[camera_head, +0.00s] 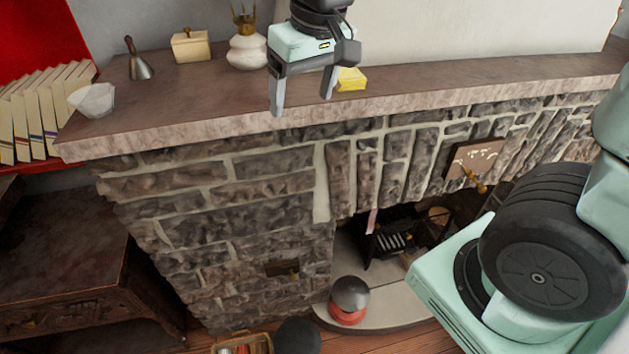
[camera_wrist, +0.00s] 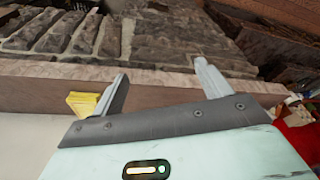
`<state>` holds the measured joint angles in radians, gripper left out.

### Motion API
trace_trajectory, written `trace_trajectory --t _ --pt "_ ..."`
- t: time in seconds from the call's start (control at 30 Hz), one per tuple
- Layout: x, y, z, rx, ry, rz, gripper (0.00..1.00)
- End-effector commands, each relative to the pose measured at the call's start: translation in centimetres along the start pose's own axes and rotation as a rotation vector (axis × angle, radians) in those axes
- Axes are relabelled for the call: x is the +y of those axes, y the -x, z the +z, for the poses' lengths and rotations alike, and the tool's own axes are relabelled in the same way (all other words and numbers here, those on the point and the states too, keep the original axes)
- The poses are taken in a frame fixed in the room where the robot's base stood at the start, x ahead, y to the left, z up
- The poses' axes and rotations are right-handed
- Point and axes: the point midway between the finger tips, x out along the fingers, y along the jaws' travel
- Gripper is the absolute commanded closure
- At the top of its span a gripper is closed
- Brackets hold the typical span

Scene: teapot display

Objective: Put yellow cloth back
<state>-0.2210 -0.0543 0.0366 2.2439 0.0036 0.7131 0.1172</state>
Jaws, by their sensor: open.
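The yellow cloth (camera_head: 351,79) is a small folded block lying on the mantel shelf (camera_head: 420,84), near the pale wall panel. It also shows in the wrist view (camera_wrist: 84,104), at the left, partly hidden behind one finger. My gripper (camera_head: 303,102) is open and empty, with its fingers pointing down at the shelf's front edge. In the head view the cloth is just right of and behind the right finger. In the wrist view my gripper (camera_wrist: 163,85) shows its two fingers spread, with the cloth outside the gap. I cannot tell whether a finger touches it.
A red bookcase with books (camera_head: 45,105) is at the left. The shelf right of the cloth is clear.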

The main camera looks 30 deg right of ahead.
Motion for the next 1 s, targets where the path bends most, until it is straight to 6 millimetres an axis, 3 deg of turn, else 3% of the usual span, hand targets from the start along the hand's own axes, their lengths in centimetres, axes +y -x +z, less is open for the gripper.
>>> trace_trajectory --t 0.03,0.1,0.2,0.33,0.43,0.73,0.9,1.0 --pt "-3.4 -1.1 3.1 -0.046 0.102 -0.027 0.23" --pt "-6.8 -2.1 7.3 -0.097 0.229 -0.054 0.23" --pt "-9.7 -3.1 12.7 -0.16 0.381 -0.075 0.23" --pt "-11.1 -3.8 17.1 -0.207 0.501 -0.084 0.23" --pt "-11.3 -3.9 18.3 -0.219 0.533 -0.086 0.23" --pt "-11.3 -4.0 18.2 -0.22 0.532 -0.086 0.23" --pt "-11.2 -6.6 18.8 -0.22 0.53 -0.086 0.23" --pt "-11.2 -7.0 18.9 -0.219 0.53 -0.086 0.23"
